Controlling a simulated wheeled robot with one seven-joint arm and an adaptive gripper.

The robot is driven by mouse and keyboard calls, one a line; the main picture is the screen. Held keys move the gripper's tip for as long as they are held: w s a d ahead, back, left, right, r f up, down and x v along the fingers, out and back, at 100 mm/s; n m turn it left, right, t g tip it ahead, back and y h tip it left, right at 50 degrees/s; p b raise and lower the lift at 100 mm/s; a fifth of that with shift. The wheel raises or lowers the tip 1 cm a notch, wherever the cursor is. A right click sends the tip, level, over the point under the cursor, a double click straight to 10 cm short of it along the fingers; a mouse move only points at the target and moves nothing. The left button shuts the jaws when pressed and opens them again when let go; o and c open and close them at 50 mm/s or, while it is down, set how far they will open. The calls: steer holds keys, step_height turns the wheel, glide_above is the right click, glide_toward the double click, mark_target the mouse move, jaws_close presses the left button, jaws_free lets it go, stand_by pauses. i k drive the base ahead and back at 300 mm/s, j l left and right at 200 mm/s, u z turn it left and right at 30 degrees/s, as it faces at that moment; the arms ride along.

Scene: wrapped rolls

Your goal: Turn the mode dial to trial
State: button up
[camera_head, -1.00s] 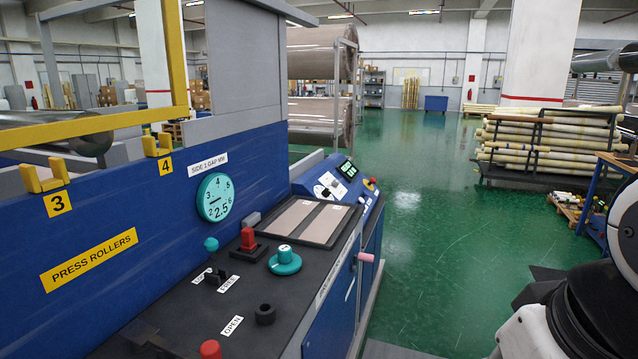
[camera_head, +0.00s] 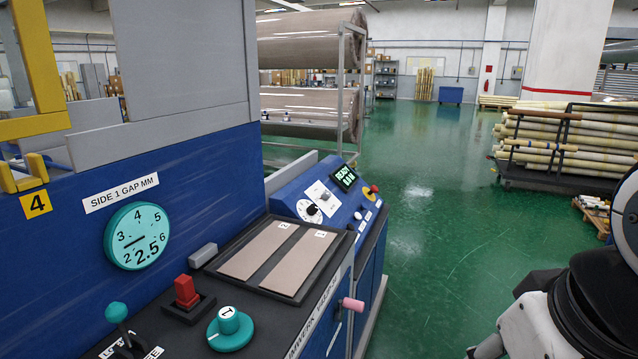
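The likely mode dial is a small black round knob (camera_head: 313,211) on a pale plate of the sloped blue control panel (camera_head: 290,204), right of centre. Its labels are too small to read, so I cannot tell its setting. A small lever or switch (camera_head: 325,194) sits on a pale plate just above and right of it. A green-lit display (camera_head: 344,177) is at the panel's upper right. My arm (camera_head: 590,315) shows in part at the lower right, well away from the panel. My gripper is not in view.
Nearer on the console are a teal knob (camera_head: 229,327), a red switch (camera_head: 187,291), a teal-topped lever (camera_head: 117,313) and a tray with two tan plates (camera_head: 258,252). A pink-ended handle (camera_head: 353,304) sticks out from the console's right side. The green floor (camera_head: 430,240) right of it is clear.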

mark_target(326, 194)
steer(key=i+l+u, duration=0.1)
steer(key=i+l, duration=0.85)
steer(key=i, duration=0.25)
steer(key=i+l, duration=1.05)
steer(key=i+j+u, duration=0.05)
steer(key=i, duration=0.1)
